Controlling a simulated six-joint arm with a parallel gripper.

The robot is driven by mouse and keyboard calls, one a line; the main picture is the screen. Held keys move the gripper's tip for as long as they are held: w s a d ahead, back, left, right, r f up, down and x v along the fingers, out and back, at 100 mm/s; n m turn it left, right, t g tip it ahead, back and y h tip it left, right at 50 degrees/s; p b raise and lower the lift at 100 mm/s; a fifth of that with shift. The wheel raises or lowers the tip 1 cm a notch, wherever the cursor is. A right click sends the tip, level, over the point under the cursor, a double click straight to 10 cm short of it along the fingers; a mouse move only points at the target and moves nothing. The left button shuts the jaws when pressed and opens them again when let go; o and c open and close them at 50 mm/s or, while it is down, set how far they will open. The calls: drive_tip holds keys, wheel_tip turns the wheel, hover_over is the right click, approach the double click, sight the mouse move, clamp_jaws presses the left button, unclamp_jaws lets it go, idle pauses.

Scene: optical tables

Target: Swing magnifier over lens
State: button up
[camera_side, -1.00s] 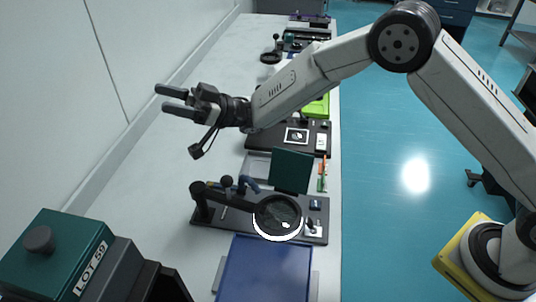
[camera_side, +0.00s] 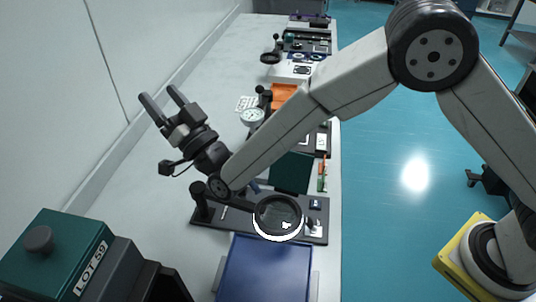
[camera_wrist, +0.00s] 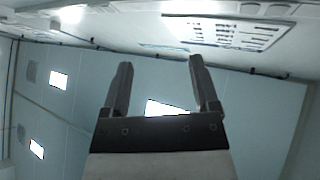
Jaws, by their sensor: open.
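The magnifier (camera_side: 278,216) is a round dark-rimmed lens on a jointed black arm. It hangs over the front black baseboard (camera_side: 318,232), and small white parts show through its glass. Which part is the lens of the task I cannot tell. My gripper (camera_side: 161,97) is raised at the left, pointing up and to the left, open and empty, well away from the magnifier. My forearm crosses in front of the magnifier's joint area. In the wrist view my gripper's two fingers (camera_wrist: 158,78) stand apart with nothing between them.
A blue tray (camera_side: 266,270) lies in front of the baseboard. A dark green panel (camera_side: 290,172) stands behind it. A green box marked LOT 59 (camera_side: 62,252) is at the lower left. More stations and another magnifier (camera_side: 270,58) line the bench behind.

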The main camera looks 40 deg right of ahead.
drive_tip(key=s+d+f+m+g+h, duration=0.3)
drive_tip(key=s+f+g+h, duration=0.15)
drive_tip(key=h, duration=0.25)
drive_tip(key=s+d+f+m+g+h, duration=0.2)
drive_tip(key=s+f+m+g+h, duration=0.1)
drive_tip(key=s+f+h, duration=0.3)
wheel_tip(320, 180, down, 10)
drive_tip(key=shift+h, duration=0.3)
drive_tip(key=shift+d+f, duration=0.1)
drive_tip(key=x, duration=0.8)
drive_tip(key=shift+s, duration=0.1)
clamp_jaws()
idle(1.5)
